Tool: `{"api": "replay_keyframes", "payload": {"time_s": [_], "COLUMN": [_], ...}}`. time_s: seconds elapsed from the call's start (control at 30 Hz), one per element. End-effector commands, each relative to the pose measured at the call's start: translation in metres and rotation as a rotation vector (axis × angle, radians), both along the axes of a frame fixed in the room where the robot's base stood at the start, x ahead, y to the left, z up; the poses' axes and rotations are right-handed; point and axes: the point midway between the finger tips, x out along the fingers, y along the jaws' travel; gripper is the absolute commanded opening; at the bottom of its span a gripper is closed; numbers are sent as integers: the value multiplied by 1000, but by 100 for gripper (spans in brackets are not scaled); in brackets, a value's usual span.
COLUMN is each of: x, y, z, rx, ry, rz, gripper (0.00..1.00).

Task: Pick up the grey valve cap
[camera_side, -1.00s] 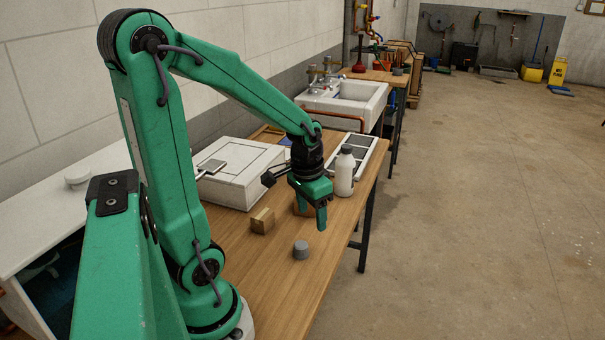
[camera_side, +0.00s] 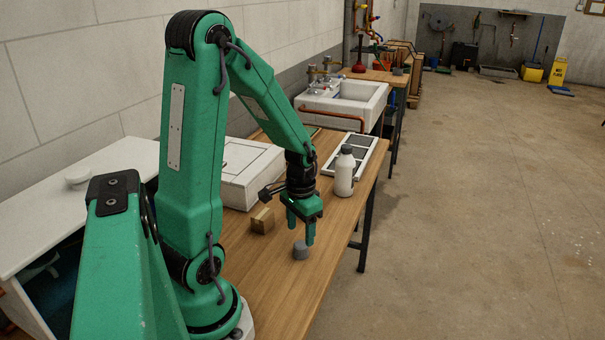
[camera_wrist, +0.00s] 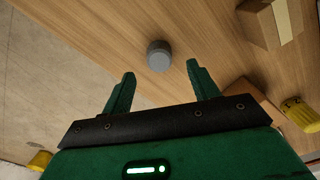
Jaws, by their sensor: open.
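The grey valve cap (camera_side: 301,250) is a small grey cylinder standing on the wooden bench. In the wrist view the cap (camera_wrist: 159,56) lies ahead of the fingertips, roughly centred across the gap between them. My gripper (camera_side: 299,238) points down, just behind and above the cap in the side view. In the wrist view my gripper (camera_wrist: 160,75) has its two green fingers apart with nothing between them. Whether a finger touches the cap cannot be told, but the wrist view shows them apart from it.
A small cardboard box (camera_side: 262,220) stands left of my gripper; it also shows in the wrist view (camera_wrist: 272,20). A white bottle (camera_side: 344,172) stands to the right behind, near a framed tray (camera_side: 362,143). A white box (camera_side: 240,187) is at the back left. Bench in front of the cap is clear.

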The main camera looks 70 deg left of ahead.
Motion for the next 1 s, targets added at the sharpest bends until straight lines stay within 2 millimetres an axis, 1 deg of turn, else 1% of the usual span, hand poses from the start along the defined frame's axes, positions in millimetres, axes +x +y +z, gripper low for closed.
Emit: {"api": "replay_keyframes", "payload": {"time_s": [0.07,0.37,0.47,0.8,1.0], "x": [0,0,0,0,0], "y": [0,0,-1,-1,-1], "z": [-3,-7,-14,-45,-55], "rx": [-1,0,-2,-2,0], "ry": [2,1,3,3,1], "rz": [0,0,0,0,0], "gripper": [60,60,60,60,60]}}
